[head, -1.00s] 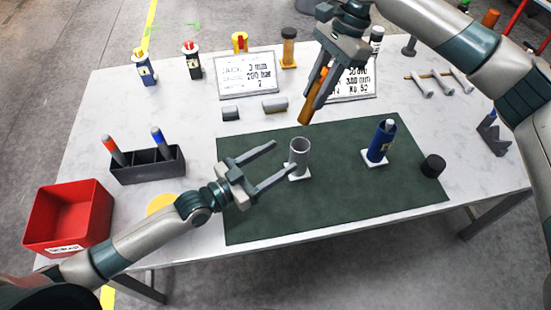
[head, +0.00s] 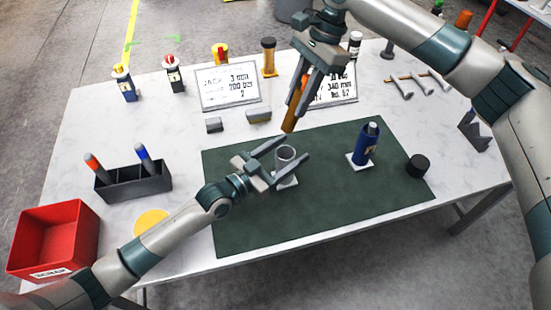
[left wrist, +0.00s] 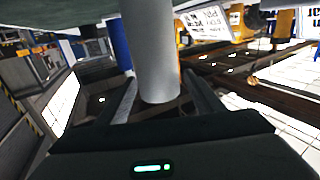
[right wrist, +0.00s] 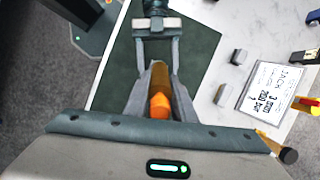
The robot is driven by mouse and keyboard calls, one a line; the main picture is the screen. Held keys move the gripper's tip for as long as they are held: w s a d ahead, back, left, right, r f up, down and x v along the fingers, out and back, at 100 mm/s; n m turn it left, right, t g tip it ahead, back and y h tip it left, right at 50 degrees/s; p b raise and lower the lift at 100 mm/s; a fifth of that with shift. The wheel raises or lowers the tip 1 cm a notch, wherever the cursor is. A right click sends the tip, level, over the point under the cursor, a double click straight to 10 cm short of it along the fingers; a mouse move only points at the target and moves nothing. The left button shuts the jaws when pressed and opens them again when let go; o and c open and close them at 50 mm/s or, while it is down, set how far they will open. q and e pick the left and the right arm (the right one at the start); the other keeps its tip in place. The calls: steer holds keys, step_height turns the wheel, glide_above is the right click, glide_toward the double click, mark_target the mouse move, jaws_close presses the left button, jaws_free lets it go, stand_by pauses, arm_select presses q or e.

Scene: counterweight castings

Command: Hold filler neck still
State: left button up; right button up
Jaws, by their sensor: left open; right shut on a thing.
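My right gripper (head: 305,85) is above the mat's far edge, shut on an orange-brown stick-like thing (head: 293,108) that points down. The right wrist view shows its orange end (right wrist: 160,104) between the fingers.
A blue bottle (head: 366,142) on a white base and a black cap (head: 418,165) are right of the tube. A black holder (head: 135,184) with markers and a red bin (head: 55,240) are at left.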

arm_select(q)
steer(key=shift+x, duration=1.45)
steer(key=shift+c, duration=0.6)
steer(key=c, duration=1.4)
steer(key=shift+o, duration=0.2)
